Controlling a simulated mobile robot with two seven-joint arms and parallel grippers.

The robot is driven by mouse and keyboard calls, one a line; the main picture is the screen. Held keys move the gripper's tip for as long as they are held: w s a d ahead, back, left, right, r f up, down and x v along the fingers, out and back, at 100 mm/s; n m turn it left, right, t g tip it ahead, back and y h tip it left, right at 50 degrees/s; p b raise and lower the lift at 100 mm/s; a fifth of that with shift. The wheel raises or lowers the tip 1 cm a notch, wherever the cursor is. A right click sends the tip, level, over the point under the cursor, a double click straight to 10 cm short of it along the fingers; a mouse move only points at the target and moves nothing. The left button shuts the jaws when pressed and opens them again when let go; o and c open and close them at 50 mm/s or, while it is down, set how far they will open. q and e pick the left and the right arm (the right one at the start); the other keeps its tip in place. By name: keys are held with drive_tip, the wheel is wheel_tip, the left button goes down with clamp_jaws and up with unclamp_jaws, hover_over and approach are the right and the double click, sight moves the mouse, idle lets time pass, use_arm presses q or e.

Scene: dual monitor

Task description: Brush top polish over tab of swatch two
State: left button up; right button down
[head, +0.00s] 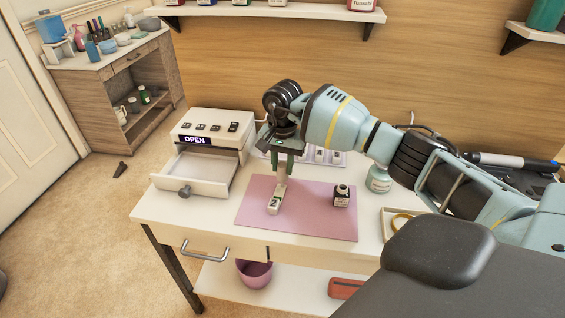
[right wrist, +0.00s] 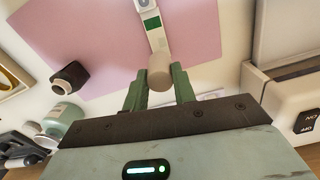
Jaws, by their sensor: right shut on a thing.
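My right gripper (head: 284,160) is above the pink mat (head: 310,218), pointing down. It is shut on a pale beige cylinder, seen between its green fingers in the right wrist view (right wrist: 160,73), which looks like a brush handle. Beneath and in line with it, a white swatch piece (head: 274,203) with a green patch lies on the mat; it also shows in the right wrist view (right wrist: 152,28). Contact between the brush and the swatch is hidden. A small dark bottle (head: 341,197) with a pale label stands on the mat's right side. My left gripper is out of view.
A white unit (head: 208,130) marked OPEN stands at the left with its drawer (head: 203,174) pulled out. A pale teal bottle (head: 379,181) and a tray (head: 393,222) stand at the right. A rack with swatches (head: 322,155) lies behind the gripper. The front mat area is clear.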

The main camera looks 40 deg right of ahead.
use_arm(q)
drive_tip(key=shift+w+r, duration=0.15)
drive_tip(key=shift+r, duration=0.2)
use_arm(e)
drive_tip(key=shift+s+a, duration=0.35)
drive_tip(key=shift+a, duration=0.1)
use_arm(q)
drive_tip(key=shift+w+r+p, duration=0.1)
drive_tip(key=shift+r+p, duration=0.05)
drive_tip(key=shift+p, duration=0.25)
use_arm(e)
drive_tip(key=shift+s+a, duration=0.1)
drive_tip(key=shift+a, duration=0.05)
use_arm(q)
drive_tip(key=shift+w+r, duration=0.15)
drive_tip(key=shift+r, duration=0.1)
use_arm(e)
drive_tip(key=shift+s+a, duration=0.25)
drive_tip(key=shift+a, duration=0.1)
use_arm(q)
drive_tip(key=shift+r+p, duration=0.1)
drive_tip(key=shift+p, duration=0.2)
use_arm(e)
drive_tip(key=shift+s+a, duration=0.1)
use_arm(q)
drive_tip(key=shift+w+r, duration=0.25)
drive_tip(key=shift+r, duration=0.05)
use_arm(e)
drive_tip(key=shift+s+a, duration=0.3)
drive_tip(key=shift+a, duration=0.1)
